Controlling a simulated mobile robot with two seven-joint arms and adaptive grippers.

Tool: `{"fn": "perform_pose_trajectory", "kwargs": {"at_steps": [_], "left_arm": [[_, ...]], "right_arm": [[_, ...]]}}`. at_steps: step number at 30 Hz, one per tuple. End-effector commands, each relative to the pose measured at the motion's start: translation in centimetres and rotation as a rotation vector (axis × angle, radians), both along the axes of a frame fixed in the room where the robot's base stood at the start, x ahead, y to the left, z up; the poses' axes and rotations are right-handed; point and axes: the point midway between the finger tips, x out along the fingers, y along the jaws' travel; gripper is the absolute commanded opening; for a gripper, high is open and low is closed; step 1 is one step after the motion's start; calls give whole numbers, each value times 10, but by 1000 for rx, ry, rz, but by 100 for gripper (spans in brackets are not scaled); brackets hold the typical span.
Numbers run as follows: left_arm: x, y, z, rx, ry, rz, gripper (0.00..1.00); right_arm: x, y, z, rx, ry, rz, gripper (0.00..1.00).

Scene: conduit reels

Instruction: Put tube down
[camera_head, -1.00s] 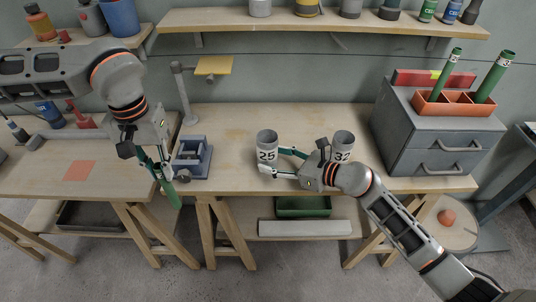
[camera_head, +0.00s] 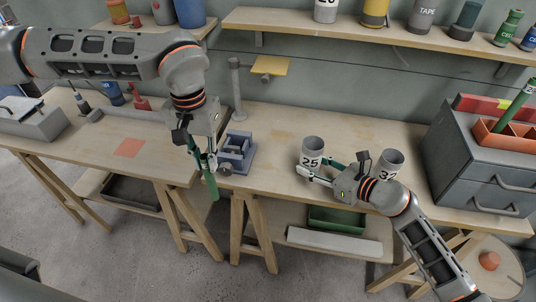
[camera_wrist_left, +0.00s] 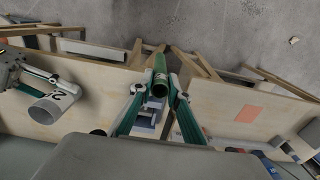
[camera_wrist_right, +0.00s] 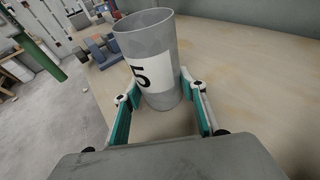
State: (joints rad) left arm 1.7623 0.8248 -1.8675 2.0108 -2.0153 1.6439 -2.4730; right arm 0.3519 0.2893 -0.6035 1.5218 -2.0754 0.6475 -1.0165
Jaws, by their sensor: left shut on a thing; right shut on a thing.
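A green tube (camera_head: 211,186) hangs roughly upright, slightly tilted, from my left gripper (camera_head: 203,163), in front of the workbench edge. In the left wrist view the tube (camera_wrist_left: 159,75) sits between the two fingers, which are shut on it. My right gripper (camera_head: 318,175) is shut on the grey cup labelled 25 (camera_head: 312,146), which stands on the bench. In the right wrist view the fingers lie on both sides of this cup (camera_wrist_right: 148,45). A second grey cup, its label partly hidden (camera_head: 390,160), stands just right of my right gripper.
A blue-grey fixture (camera_head: 238,152) stands on the bench right of the left gripper. An orange-red square (camera_head: 129,147) marks the left table. A grey drawer cabinet (camera_head: 465,165) with an orange tray (camera_head: 500,139) holding a green tube is at right. The bench behind the cups is clear.

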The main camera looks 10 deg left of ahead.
Motion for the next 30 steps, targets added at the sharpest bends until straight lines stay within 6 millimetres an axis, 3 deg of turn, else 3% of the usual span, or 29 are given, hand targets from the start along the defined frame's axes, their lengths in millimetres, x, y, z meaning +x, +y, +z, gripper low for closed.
{"fn": "perform_pose_trajectory", "kwargs": {"at_steps": [5, 8, 21, 30], "left_arm": [[7, -6, 6, -1, -2, 25, 1], [20, -19, 19, -2, -2, 91, 1], [112, -130, 112, 0, -6, 554, 1], [144, -201, 170, -1, -6, 782, 1]], "right_arm": [[0, 0, 0, 0, 0, 0, 29], [0, 0, 0, 0, 0, 0, 29], [0, 0, 0, -1, 1, 0, 29], [0, 0, -1, -1, 1, 0, 29]]}}
